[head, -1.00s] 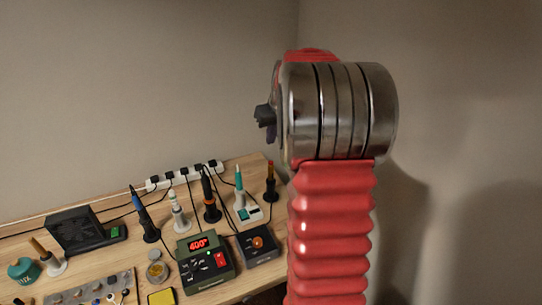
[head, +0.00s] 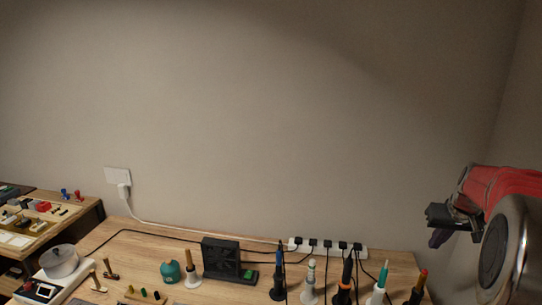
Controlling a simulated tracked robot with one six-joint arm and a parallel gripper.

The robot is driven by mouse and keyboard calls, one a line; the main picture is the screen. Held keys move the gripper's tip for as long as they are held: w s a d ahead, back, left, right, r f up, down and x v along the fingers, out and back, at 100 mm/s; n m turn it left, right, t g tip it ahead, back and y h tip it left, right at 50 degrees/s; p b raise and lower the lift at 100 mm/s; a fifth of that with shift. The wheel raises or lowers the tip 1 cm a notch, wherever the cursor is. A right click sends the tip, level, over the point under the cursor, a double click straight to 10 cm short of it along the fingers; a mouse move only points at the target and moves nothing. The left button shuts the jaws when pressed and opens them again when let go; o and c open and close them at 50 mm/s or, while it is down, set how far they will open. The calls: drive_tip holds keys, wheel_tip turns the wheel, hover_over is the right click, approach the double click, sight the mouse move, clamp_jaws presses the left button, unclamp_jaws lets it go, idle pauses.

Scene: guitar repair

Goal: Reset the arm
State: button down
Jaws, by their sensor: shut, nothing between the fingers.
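My gripper (head: 441,222) is at the right side of the head view, dark grey with a small purple part below it. It is shut and empty, held in the air in front of the wall. It is well above the right end of the wooden workbench (head: 130,240) and touches nothing there. My red arm and its round metal joint run off the right edge, so most of the arm is out of view.
Several soldering irons in stands line the bench's right part, among them a teal-tipped one (head: 381,284). A power strip (head: 328,247) lies behind them. A black fan box (head: 222,259) stands mid-bench. A second table (head: 85,217) is at far left. The wall above is clear.

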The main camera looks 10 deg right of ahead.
drive_tip(key=s+a+f+m+g, duration=0.1)
drive_tip(key=s+a+f, duration=0.2)
drive_tip(key=s+a, duration=0.3)
drive_tip(key=s+a+r+n, duration=0.1)
drive_tip(key=s+a+r, duration=0.1)
drive_tip(key=s+a, duration=0.4)
drive_tip(key=s+a+r+n+t, duration=0.1)
drive_tip(key=s+a, duration=0.5)
drive_tip(key=a, duration=0.8)
drive_tip(key=s+a+r+n+t+y, duration=0.1)
drive_tip(key=s+a+r+n, duration=0.1)
drive_tip(key=s+a, duration=0.4)
drive_tip(key=a+r, duration=0.1)
drive_tip(key=a, duration=0.4)
drive_tip(key=shift+n, duration=0.4)
drive_tip(key=shift+s, duration=0.1)
